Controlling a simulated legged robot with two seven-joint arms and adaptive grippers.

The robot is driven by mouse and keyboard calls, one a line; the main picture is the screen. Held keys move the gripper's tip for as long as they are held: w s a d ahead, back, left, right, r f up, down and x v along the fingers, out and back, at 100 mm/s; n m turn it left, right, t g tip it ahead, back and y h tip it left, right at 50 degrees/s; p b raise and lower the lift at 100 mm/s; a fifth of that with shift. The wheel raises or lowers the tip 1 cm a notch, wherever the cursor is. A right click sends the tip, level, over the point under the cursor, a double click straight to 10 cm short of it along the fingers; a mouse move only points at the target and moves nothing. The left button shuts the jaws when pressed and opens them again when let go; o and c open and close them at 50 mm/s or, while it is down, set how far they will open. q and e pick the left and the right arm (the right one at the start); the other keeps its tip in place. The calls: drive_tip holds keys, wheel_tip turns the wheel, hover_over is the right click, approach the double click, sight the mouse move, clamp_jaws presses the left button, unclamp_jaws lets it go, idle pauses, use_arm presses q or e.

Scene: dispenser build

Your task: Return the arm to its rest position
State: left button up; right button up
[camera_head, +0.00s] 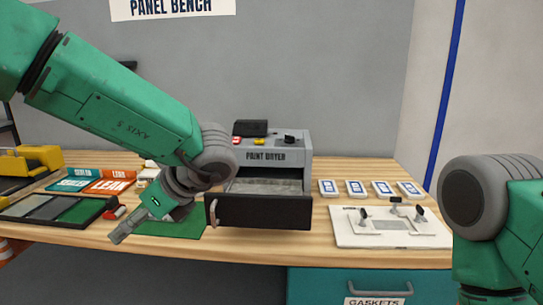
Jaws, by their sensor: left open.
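My left arm (135,125) is green with grey joints and comes in from the upper left, reaching down over the bench (330,250). My left gripper (125,230) is at the bench's front edge, left of the grey paint dryer (270,157). It is open, with nothing seen between its fingers. My right arm (500,220) stands at the right edge of the picture; its gripper is out of view. The dryer's dark-fronted drawer (265,212) is pulled out, and its visible inside looks empty.
A green mat (172,229) lies beside the left gripper. A dark sectioned tray (90,215) and printed signs (95,181) lie to the left. A white fixture plate (410,240) with clamps and several white-and-blue cards (355,188) are to the right.

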use_arm(q)
drive_tip(key=w+a+f+m+t+b, duration=0.1)
drive_tip(key=a+f+m+t, duration=0.1)
drive_tip(key=f+m, duration=0.45)
drive_tip(key=w+a+f+m+t, duration=0.2)
drive_tip(key=a+f+m, duration=0.1)
drive_tip(key=f+m, duration=0.35)
drive_tip(key=s+f+m+t+h+b, duration=0.1)
drive_tip(key=s+f+m+t+h, duration=0.3)
drive_tip(key=f+m, duration=1.1)
drive_tip(key=s+f+m+g+h, duration=0.2)
drive_tip(key=s+f+m+g, duration=0.2)
drive_tip(key=s+m, duration=0.7)
drive_tip(key=s+d+f+m+g+h+b, duration=0.1)
drive_tip(key=s+f+m+g+h, duration=0.2)
drive_tip(key=s, duration=1.5)
wheel_tip(320, 180, down, 5)
drive_tip(key=m+g, duration=0.2)
drive_tip(key=m, duration=0.7)
drive_tip(key=shift+f+m, duration=0.15)
drive_tip(key=shift+m, duration=0.15)
